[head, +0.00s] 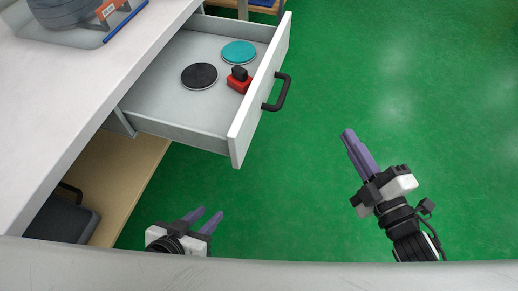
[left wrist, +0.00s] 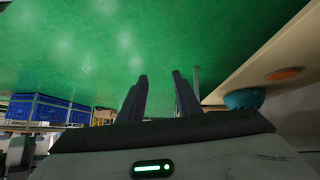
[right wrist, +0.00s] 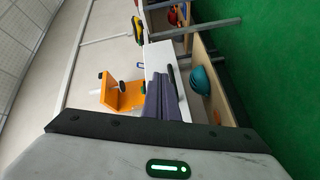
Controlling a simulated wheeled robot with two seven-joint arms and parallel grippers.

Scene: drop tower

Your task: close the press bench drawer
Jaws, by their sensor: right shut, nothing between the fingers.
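The press bench drawer (head: 175,111) is pulled out from under the white bench top (head: 75,88) in the head view. Its white front (head: 260,97) has a dark bar handle (head: 279,92). Inside lie a black disc (head: 199,76), a teal disc (head: 239,53) and a red block with a dark top (head: 239,82). My right gripper (head: 348,136) is shut and empty, to the right of the drawer front and apart from the handle. My left gripper (head: 210,216) is open and empty, low in the view, nearer than the drawer and apart from it.
A lower wooden shelf (head: 128,165) under the bench holds a dark case (head: 62,220). A tray (head: 80,35) stands on the bench top. Green floor (head: 430,90) to the right of the drawer is clear. Blue crates (left wrist: 40,108) show in the left wrist view.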

